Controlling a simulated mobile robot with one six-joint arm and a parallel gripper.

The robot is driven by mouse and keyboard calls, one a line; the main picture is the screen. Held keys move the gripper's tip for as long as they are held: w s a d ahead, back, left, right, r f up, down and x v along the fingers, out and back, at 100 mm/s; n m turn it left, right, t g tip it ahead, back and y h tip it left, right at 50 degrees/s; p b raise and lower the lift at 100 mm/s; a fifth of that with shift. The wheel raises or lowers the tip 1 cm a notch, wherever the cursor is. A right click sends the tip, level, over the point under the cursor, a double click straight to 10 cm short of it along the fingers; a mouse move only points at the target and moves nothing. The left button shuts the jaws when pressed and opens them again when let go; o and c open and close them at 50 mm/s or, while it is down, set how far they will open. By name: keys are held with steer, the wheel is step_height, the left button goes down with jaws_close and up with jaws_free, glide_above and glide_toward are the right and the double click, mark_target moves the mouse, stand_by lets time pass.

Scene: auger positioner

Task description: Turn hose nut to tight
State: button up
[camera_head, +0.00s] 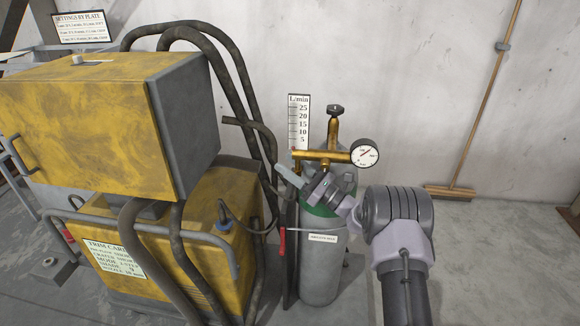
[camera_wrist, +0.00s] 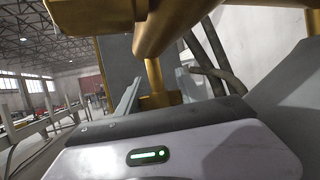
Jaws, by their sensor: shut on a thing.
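The brass hose nut (camera_wrist: 160,100) shows in the wrist view at the lower end of a thin brass stem, under the brass regulator body (camera_wrist: 175,25). My gripper (camera_wrist: 157,92) has one finger on each side of the nut and is shut on it. In the head view my gripper (camera_head: 290,173) reaches in from the right, just below the left part of the brass regulator (camera_head: 325,156). The nut itself is hidden there behind my gripper and wrist. I cannot tell the nut's turn angle.
A grey-green gas cylinder (camera_head: 320,265) stands under the regulator, with a round gauge (camera_head: 364,153) and an L/min scale (camera_head: 298,120) above. A yellow welding machine (camera_head: 85,120) with thick dark hoses (camera_head: 240,85) is at left. A broom (camera_head: 451,191) leans on the wall.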

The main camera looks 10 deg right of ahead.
steer(key=shift+r, duration=0.1)
steer(key=o, duration=1.4)
steer(key=shift+a, duration=0.1)
steer(key=p+v, duration=0.3)
steer(key=v, duration=1.4)
steer(key=shift+s+d+p, duration=0.1)
steer(key=shift+d+p, duration=0.1)
steer(key=shift+p, duration=0.2)
steer(key=shift+c, duration=0.5)
